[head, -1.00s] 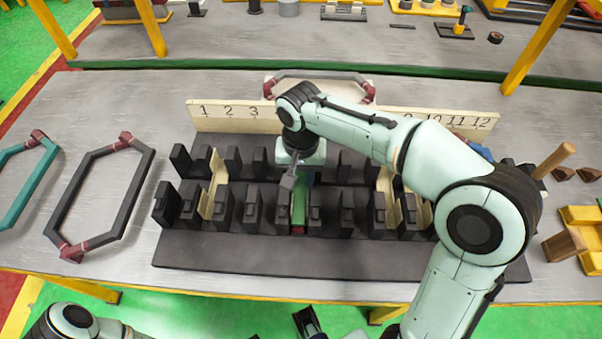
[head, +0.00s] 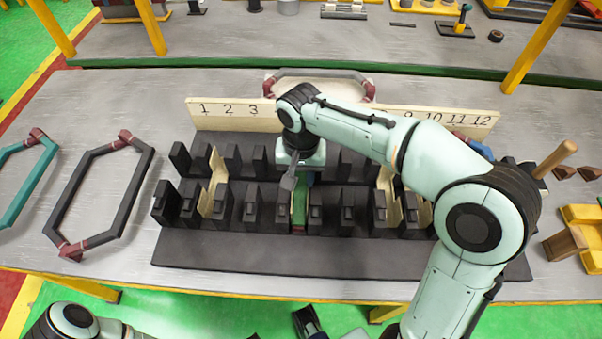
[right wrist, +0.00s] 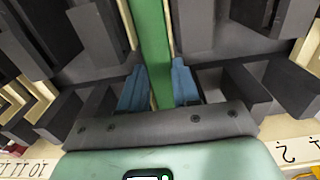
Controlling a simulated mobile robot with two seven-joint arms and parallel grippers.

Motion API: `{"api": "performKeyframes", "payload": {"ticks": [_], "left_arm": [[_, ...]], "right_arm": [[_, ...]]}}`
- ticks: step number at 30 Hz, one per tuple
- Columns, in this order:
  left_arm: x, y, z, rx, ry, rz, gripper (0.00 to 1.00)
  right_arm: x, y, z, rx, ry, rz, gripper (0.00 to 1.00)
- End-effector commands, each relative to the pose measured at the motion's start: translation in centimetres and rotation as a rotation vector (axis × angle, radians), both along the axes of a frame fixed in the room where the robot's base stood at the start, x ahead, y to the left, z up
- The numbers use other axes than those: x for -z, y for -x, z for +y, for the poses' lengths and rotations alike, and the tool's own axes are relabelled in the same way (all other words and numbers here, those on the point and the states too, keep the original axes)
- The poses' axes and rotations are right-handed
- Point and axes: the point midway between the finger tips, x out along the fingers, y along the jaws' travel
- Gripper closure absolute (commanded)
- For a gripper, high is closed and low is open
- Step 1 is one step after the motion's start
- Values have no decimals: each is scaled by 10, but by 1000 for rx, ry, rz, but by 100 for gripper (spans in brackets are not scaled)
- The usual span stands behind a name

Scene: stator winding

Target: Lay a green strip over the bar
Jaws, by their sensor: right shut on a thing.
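The green strip (head: 299,207) lies lengthwise in a gap between the dark upright blocks of the stator fixture (head: 230,250), near its middle. My right gripper (head: 307,178) is over the fixture. In the right wrist view its blue fingers (right wrist: 158,90) are shut on the green strip (right wrist: 151,45), one on each side. The strip runs away from the gripper between the dark blocks. The bar cannot be made out; the strip, the blocks and my right arm cover that gap.
A numbered board (head: 235,115) stands behind the blocks, partly hidden by my right arm. A dark hexagonal coil (head: 85,190) and a teal one (head: 38,190) lie left. A wooden mallet (head: 563,246) and a yellow tray (head: 585,240) stand right.

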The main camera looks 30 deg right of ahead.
Motion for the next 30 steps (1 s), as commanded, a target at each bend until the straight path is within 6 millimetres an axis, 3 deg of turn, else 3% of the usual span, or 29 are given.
{"api": "performKeyframes", "payload": {"ticks": [10, 11, 12, 13, 30], "left_arm": [[1, 0, 0, 0, 0, 0, 44], [1, 0, 0, 0, 0, 0, 44], [1, 0, 0, 0, 0, 0, 44], [1, 0, 0, 0, 0, 0, 44], [0, 0, 0, 0, 0, 0, 44]], "right_arm": [[1, 0, 0, 0, 0, 0, 100], [1, 0, 0, 0, 0, 0, 59], [1, 0, 0, 0, 0, 0, 46], [1, 0, 0, 0, 0, 0, 39], [1, 0, 0, 0, 0, 0, 39]]}}
